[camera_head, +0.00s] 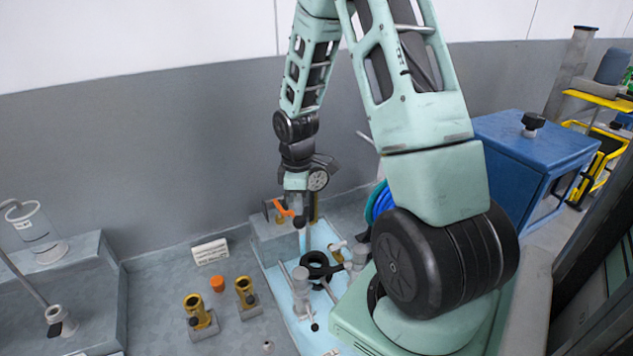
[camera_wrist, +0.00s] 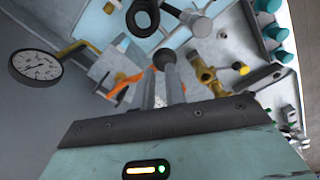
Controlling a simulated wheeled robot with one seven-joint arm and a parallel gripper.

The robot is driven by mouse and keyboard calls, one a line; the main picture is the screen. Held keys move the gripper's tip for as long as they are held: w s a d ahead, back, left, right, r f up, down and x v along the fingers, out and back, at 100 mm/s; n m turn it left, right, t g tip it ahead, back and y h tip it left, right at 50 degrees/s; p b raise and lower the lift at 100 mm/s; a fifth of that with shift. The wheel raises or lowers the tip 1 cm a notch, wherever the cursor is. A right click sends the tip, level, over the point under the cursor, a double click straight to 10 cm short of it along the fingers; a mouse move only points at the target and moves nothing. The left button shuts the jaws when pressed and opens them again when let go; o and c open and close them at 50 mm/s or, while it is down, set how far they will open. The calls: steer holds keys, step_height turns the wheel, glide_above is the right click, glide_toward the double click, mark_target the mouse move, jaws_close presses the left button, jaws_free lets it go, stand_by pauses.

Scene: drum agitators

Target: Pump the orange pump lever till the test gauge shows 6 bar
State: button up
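The orange pump lever (camera_head: 284,208) stands at the back of the pale blue tray, by the grey block.
A black ring-shaped part (camera_head: 316,266) and grey fittings stand on the pale blue tray (camera_head: 278,283) before my gripper. Brass fittings (camera_head: 198,312), an orange cap (camera_head: 217,284) and a white sign (camera_head: 210,251) are to the left. A blue cabinet (camera_head: 520,140) is at right.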

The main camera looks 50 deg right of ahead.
mark_target(301, 225)
step_height(301, 225, down, 13)
steer(key=b, duration=0.9)
step_height(301, 225, up, 14)
steer(key=p, duration=1.2)
steer(key=shift+f+p, duration=0.1)
steer(key=shift+p, duration=0.25)
steer(key=shift+f, duration=0.1)
steer(key=f+b, duration=0.3)
steer(key=f, duration=0.1)
steer(key=f+b, duration=0.3)
steer(key=f, duration=0.1)
steer(key=shift+s+a, duration=0.1)
steer(key=shift+s, duration=0.1)
steer(key=r+p, duration=0.4)
steer(key=r, duration=0.1)
steer(key=r+p, duration=0.3)
steer(key=shift+w+d+r, duration=0.1)
steer(key=shift+w+d, duration=0.15)
steer(key=shift+w, duration=0.15)
steer(key=s+a+r, duration=0.3)
steer(key=a+r, duration=0.1)
steer(key=a, duration=0.3)
steer(key=shift+r, duration=0.35)
